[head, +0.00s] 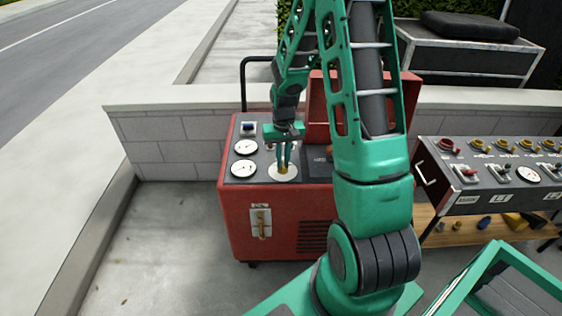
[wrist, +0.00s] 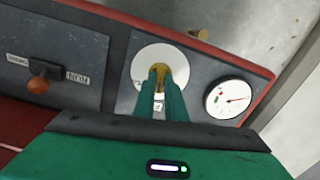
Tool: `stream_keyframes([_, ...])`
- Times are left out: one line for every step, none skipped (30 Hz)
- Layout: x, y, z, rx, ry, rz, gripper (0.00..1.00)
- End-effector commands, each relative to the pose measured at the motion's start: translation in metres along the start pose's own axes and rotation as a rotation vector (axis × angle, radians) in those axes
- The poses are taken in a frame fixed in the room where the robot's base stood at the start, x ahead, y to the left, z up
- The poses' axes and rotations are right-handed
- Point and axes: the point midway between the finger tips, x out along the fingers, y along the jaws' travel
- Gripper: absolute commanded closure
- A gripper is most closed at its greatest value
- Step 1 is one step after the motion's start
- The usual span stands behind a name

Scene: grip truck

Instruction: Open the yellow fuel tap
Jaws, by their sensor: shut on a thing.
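The yellow fuel tap (wrist: 160,72) is a small brass-yellow handle at the middle of a round white plate (wrist: 143,62) on the dark top panel of a red machine. My gripper (wrist: 162,82) reaches down over the plate, and its green fingers are shut on the tap. In the head view my gripper (head: 285,162) comes down from above onto the white plate (head: 284,173), and a bit of the yellow tap (head: 283,169) shows between the fingertips. The fingers hide most of the tap, so I cannot tell its exact turn.
The red machine (head: 262,218) carries white gauges (head: 244,168), a raised red lid and a front lever (head: 262,223). An orange knob (wrist: 38,85) stands on the panel. A low block wall (head: 165,148) runs behind. A bench with switches (head: 490,175) stands at right.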

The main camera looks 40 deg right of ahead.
Motion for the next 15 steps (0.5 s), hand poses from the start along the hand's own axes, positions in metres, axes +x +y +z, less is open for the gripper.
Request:
stream_keyframes([-0.0002,-0.002,0.0008,0.04,-0.001,-0.002,1.0])
stream_keyframes([-0.0002,-0.0021,0.0008,0.068,-0.002,-0.003,1.0])
stream_keyframes([-0.0002,-0.0022,0.0009,0.106,-0.002,-0.003,1.0])
stream_keyframes([-0.0002,-0.0023,0.0009,0.134,-0.002,-0.003,1.0])
stream_keyframes([-0.0001,-0.0023,0.0009,0.163,-0.002,-0.003,1.0])
stream_keyframes([-0.0001,-0.0024,0.0009,0.201,-0.002,-0.003,1.0])
stream_keyframes([-0.0001,-0.0025,0.0009,0.229,-0.002,-0.003,1.0])
stream_keyframes([-0.0001,-0.0025,0.0009,0.257,-0.002,-0.003,1.0])
stream_keyframes([-0.0001,-0.0026,0.001,0.296,-0.002,-0.004,1.0])
stream_keyframes([-0.0001,-0.0028,0.001,0.324,-0.002,-0.004,1.0])
stream_keyframes([-0.0001,-0.0029,0.001,0.352,-0.003,-0.004,1.0])
stream_keyframes([-0.0001,-0.0031,0.001,0.39,-0.003,-0.004,1.0])
stream_keyframes([-0.0001,-0.0033,0.0011,0.418,-0.003,-0.004,1.0])
stream_keyframes([-0.0001,-0.0034,0.0011,0.446,-0.003,-0.004,1.0])
stream_keyframes([-0.0001,-0.0036,0.0011,0.484,-0.003,-0.004,1.0])
